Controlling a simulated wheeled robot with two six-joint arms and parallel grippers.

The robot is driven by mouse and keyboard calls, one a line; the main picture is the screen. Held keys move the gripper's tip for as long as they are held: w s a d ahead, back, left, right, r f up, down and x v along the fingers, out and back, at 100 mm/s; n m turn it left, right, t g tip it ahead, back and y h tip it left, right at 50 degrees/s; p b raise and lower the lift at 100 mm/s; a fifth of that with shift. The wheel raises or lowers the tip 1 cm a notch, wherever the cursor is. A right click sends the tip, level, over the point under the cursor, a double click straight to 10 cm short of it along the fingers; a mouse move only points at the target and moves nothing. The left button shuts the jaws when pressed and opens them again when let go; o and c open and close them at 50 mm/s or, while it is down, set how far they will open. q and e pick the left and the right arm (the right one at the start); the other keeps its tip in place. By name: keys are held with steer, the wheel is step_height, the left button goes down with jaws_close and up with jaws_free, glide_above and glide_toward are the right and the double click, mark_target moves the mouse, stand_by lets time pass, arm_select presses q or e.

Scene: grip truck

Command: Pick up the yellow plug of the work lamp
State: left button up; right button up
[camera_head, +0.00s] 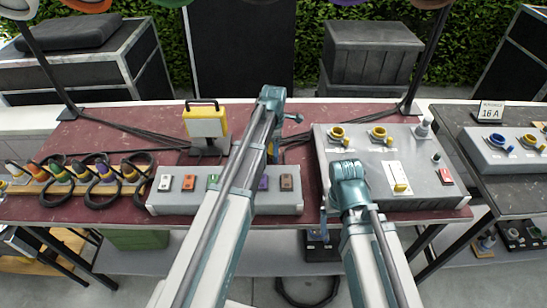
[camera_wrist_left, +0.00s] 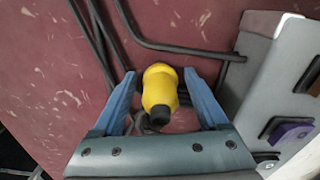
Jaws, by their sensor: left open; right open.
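The yellow plug (camera_wrist_left: 160,88) with a dark end shows in the left wrist view, over the dark red tabletop. My left gripper (camera_wrist_left: 159,74) is open, with one blue finger on each side of the plug and a narrow gap at each side. In the head view my left gripper (camera_head: 272,150) points down behind the grey panel with coloured sockets, and my arm largely hides the plug there. The yellow work lamp (camera_head: 206,123) stands left of my left arm. My right gripper (camera_head: 323,217) is mostly hidden by its own wrist, in front of the grey socket box.
The grey panel (camera_head: 225,203) with coloured sockets is close beside my left gripper. A larger grey socket box (camera_head: 415,170) stands to the right. Black cables (camera_head: 140,132) cross the red table. Several coloured plugs on coiled cables (camera_head: 80,175) line the left end.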

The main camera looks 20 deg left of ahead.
arm_select(q)
steer(key=shift+f, duration=0.1)
jaws_close()
stand_by(0.3)
step_height(320, 180, up, 10)
steer(key=p, duration=1)
